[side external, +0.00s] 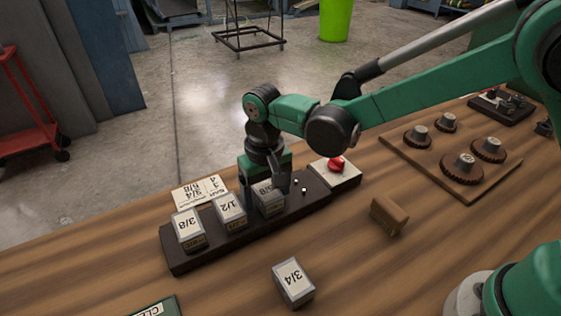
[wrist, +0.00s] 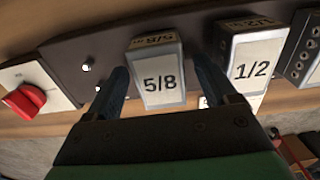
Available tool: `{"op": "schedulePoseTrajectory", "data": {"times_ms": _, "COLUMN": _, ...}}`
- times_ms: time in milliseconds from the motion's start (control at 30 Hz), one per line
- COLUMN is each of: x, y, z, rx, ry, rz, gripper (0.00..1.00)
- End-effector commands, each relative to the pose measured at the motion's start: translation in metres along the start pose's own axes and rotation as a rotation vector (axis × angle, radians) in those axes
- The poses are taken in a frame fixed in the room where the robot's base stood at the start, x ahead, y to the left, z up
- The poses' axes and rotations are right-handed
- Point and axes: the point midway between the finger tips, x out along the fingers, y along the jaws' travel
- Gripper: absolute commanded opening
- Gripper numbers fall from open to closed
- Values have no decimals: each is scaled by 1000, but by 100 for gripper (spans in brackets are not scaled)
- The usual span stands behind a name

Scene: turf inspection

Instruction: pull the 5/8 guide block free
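The 5/8 guide block (side external: 267,203) stands on a dark rail (side external: 318,199), third from the left in the side view. In the wrist view, the 5/8 block (wrist: 158,88) sits between my fingers with its label facing the camera. My gripper (side external: 266,190) is down over it, one finger on each side. In the wrist view my gripper (wrist: 161,75) shows a narrow gap between each finger and the block, so it looks open around it. The block's lower part is partly hidden in the side view.
The 1/2 block (side external: 230,210) is close beside my left finger, with the 3/8 block (side external: 189,230) beyond. Two pins (side external: 300,186) and a red knob (side external: 336,164) lie right. A 3/4 block (side external: 293,283) and a brown block (side external: 389,215) are on the bench.

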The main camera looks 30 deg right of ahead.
Motion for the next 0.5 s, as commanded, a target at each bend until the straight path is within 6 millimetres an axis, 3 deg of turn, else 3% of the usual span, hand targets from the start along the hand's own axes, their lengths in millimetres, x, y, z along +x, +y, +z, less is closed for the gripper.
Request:
{"op": "schedulePoseTrajectory", "data": {"times_ms": 33, "x": 0, "y": 0, "z": 0, "rx": 0, "ry": 0, "rz": 0, "gripper": 61}}
{"op": "schedulePoseTrajectory", "data": {"times_ms": 200, "x": 0, "y": 0, "z": 0, "rx": 0, "ry": 0, "rz": 0, "gripper": 13}}
{"op": "schedulePoseTrajectory", "data": {"times_ms": 267, "x": 0, "y": 0, "z": 0, "rx": 0, "ry": 0, "rz": 0, "gripper": 0}}
{"op": "schedulePoseTrajectory", "data": {"times_ms": 300, "x": 0, "y": 0, "z": 0, "rx": 0, "ry": 0, "rz": 0, "gripper": 47}}
{"op": "schedulePoseTrajectory", "data": {"times_ms": 467, "x": 0, "y": 0, "z": 0, "rx": 0, "ry": 0, "rz": 0, "gripper": 1}}
{"op": "schedulePoseTrajectory", "data": {"times_ms": 500, "x": 0, "y": 0, "z": 0, "rx": 0, "ry": 0, "rz": 0, "gripper": 0}}
